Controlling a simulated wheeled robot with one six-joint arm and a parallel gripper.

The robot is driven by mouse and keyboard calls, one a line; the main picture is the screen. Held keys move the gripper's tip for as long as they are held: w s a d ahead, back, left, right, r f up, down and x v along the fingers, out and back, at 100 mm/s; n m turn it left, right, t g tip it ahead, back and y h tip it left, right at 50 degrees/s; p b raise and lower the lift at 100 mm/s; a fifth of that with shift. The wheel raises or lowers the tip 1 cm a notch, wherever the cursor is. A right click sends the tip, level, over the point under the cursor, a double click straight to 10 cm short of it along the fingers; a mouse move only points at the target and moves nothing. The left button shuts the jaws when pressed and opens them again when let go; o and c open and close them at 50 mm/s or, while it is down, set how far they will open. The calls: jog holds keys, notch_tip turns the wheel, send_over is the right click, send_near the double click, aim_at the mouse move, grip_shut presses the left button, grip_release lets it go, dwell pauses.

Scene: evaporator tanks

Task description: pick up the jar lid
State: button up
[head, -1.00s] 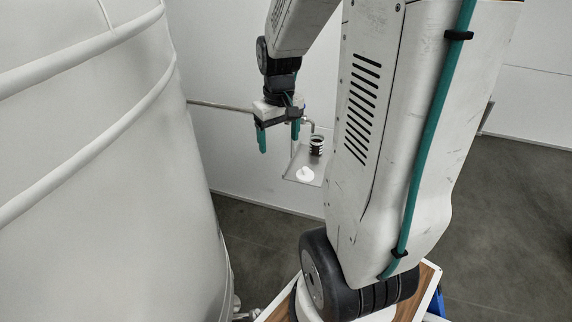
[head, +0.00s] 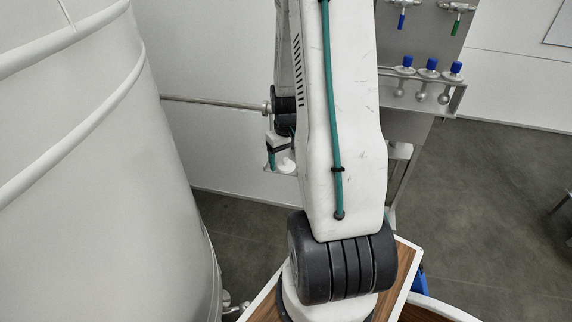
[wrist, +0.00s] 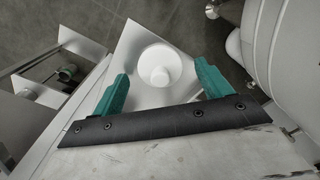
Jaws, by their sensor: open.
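The jar lid (wrist: 160,68) is a white disc with a raised round knob in its middle. It lies on a grey metal shelf (wrist: 139,42) and shows between and beyond my fingertips in the wrist view. My gripper (wrist: 163,78) has two teal fingers, open and empty, one to each side of the lid in the picture. In the head view the lid (head: 286,165) is a small white patch on the shelf, beside my gripper's one visible teal finger (head: 271,158). My arm hides the other finger and most of the shelf. I cannot tell the height between fingers and lid.
A large white tank (head: 90,170) fills the left side of the head view. A metal pipe (head: 215,103) runs along the white wall. A panel with blue-capped valves (head: 431,67) stands right of my arm. Dark floor (head: 490,190) is open at right.

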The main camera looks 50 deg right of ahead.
jog(key=shift+f, duration=0.35)
jog(key=c, duration=1)
jog(key=shift+r, duration=0.1)
jog(key=shift+c, duration=0.2)
